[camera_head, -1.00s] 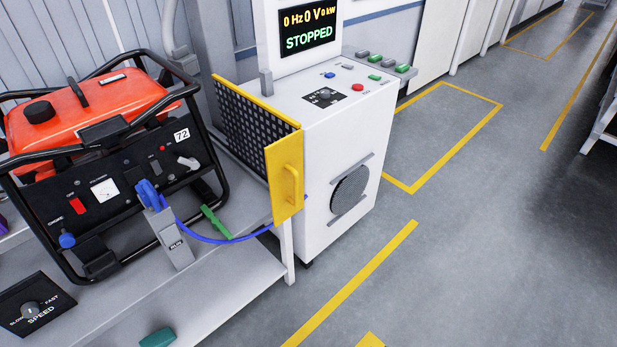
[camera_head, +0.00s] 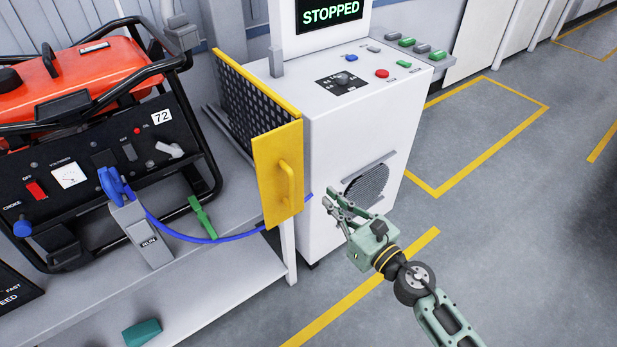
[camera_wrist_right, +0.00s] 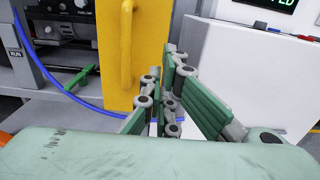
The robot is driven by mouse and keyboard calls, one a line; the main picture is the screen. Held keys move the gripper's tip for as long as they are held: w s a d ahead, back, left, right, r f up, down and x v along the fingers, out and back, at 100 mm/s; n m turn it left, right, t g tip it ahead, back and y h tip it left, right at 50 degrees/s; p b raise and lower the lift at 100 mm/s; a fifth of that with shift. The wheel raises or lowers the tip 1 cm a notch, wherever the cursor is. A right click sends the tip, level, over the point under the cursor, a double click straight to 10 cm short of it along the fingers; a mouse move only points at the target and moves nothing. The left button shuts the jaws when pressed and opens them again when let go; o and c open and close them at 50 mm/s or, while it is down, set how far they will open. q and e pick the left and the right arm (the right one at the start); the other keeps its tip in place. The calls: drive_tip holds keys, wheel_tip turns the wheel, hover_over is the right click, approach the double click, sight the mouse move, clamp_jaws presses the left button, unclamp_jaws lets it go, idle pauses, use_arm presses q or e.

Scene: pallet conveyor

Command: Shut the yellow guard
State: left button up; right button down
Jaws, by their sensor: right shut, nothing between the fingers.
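The yellow guard (camera_head: 277,172) is a mesh panel with a yellow frame and a solid yellow front plate with a handle (camera_head: 288,186). It stands along the left side of the white control cabinet, beside the orange generator. My right gripper (camera_head: 331,201) is shut and empty, in front of the cabinet's vent and to the right of the handle, apart from it in the head view. In the right wrist view the guard's plate (camera_wrist_right: 145,62) and handle (camera_wrist_right: 127,45) show just beyond and left of the fingers (camera_wrist_right: 165,85). My left gripper is not in view.
The white cabinet (camera_head: 330,130) has buttons on top and a screen reading STOPPED. The generator (camera_head: 100,140) stands on a grey bench (camera_head: 215,290). The floor at right is clear.

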sight(301, 174)
drive_tip(key=x, duration=0.8)
drive_tip(key=shift+w+a, duration=0.35)
drive_tip(key=shift+w, duration=0.2)
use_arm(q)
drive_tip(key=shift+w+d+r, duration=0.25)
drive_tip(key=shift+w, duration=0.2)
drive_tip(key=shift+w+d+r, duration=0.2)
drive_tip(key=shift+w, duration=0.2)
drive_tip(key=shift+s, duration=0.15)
